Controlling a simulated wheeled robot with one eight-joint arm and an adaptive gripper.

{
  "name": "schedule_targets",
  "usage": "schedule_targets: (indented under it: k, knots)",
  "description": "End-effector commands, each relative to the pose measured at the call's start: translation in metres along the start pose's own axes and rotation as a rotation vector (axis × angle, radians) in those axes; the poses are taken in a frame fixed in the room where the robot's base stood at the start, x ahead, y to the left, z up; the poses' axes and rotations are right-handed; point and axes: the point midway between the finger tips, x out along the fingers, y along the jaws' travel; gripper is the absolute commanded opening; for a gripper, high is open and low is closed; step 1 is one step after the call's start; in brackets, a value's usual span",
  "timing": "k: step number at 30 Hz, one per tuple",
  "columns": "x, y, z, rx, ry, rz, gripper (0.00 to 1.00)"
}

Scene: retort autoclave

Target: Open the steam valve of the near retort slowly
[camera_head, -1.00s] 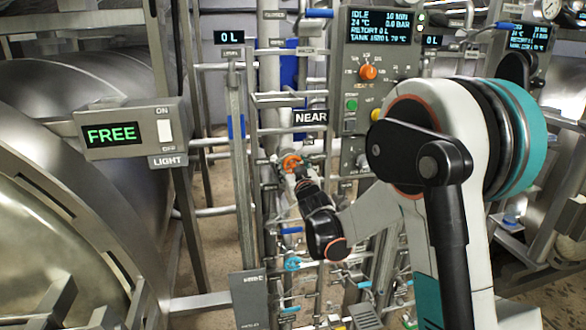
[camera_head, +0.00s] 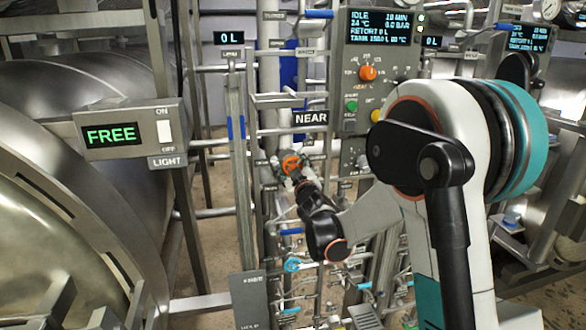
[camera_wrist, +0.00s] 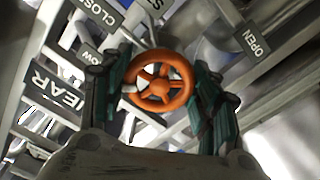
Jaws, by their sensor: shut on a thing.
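The steam valve's orange handwheel (camera_head: 290,163) is on the pipe rack below the NEAR sign (camera_head: 311,118). In the wrist view the orange handwheel (camera_wrist: 158,82) fills the middle, with its spokes and hub showing. My gripper (camera_wrist: 160,84) has one green-padded finger on each side of the wheel and is shut on its rim. In the head view my gripper (camera_head: 297,176) reaches the wheel from below right, and my wrist hides part of the pipework.
The near control panel (camera_head: 375,75) with an orange knob stands to the right of the wheel and reads IDLE. A FREE light-switch box (camera_head: 130,132) is at left. Pipes, blue-handled valves (camera_head: 293,264) and metal posts crowd the space around my gripper.

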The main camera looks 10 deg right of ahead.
Motion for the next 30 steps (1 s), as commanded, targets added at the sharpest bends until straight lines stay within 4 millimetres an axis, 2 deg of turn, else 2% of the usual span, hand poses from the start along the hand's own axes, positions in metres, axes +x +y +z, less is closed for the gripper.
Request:
schedule_targets:
  k: [4, 5, 7, 8, 21, 26, 30]
  knots:
    - [0.001, -0.001, -0.001, 0.001, 0.002, -0.001, 0.32]
    - [0.001, -0.001, -0.001, 0.001, 0.002, -0.001, 0.58]
    - [0.001, -0.001, -0.001, 0.001, 0.002, -0.001, 0.74]
    - [0.0, -0.001, -0.001, 0.001, 0.002, -0.001, 0.76]
    - [-0.005, 0.0, 0.0, 0.001, 0.001, 0.0, 0.76]
    - [-0.028, 0.0, 0.0, 0.001, 0.001, 0.0, 0.76]
    - [-0.057, 0.0, -0.001, 0.002, 0.001, 0.0, 0.76]
